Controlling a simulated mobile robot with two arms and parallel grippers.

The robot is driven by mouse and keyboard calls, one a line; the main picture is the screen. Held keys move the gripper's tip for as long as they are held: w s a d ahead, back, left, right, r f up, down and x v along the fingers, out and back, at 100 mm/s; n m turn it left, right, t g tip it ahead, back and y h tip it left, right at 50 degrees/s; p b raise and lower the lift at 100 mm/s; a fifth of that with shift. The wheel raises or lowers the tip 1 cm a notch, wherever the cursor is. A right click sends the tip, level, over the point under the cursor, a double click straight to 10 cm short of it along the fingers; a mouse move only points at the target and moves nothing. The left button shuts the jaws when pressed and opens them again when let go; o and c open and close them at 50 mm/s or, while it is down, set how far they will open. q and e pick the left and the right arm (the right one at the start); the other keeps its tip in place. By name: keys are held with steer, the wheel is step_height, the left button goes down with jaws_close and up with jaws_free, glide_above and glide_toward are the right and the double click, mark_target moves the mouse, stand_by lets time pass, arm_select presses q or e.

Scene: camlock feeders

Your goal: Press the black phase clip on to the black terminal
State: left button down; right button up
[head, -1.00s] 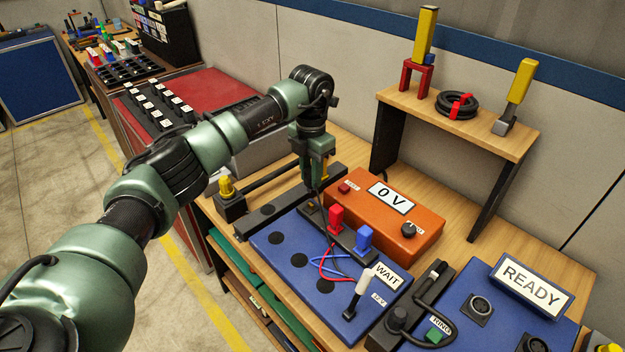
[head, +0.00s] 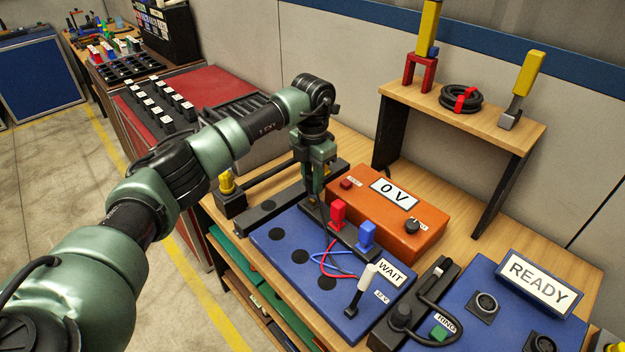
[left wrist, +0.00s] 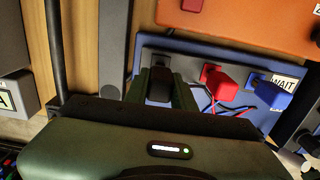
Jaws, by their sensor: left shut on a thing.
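My left gripper (head: 314,198) points down at the far left end of the dark terminal strip on the blue board (head: 272,238). In the left wrist view its fingers (left wrist: 160,92) are shut on the black phase clip (left wrist: 159,84). The clip is at the strip, in line with the red clip (head: 338,212) and the blue clip (head: 366,236), which stand upright on it. The black terminal is hidden under the clip and fingers, so I cannot tell whether the clip is fully seated. My right gripper is not in view.
An orange box (head: 428,240) reading "0 V" stands close behind the strip. A white-handled lever (head: 366,279) and a "WAIT" sign (head: 390,269) are on the board's right. Red and blue wires loop over the board. A wooden shelf (head: 455,115) stands at the back.

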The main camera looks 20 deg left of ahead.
arm_select(q)
steer(key=shift+f+b, duration=0.7)
steer(key=shift+f, duration=0.4)
steer(key=shift+f+b, duration=0.3)
steer(key=shift+f, duration=0.1)
steer(key=c, duration=1.1)
jaws_free()
steer(key=shift+r, duration=0.1)
step_height(320, 180, up, 7)
steer(key=shift+r+b, duration=0.2)
steer(key=shift+b, duration=0.85)
step_height(320, 180, up, 4)
steer(key=p, duration=0.3)
steer(key=shift+r, duration=0.2)
steer(key=shift+f, duration=0.1)
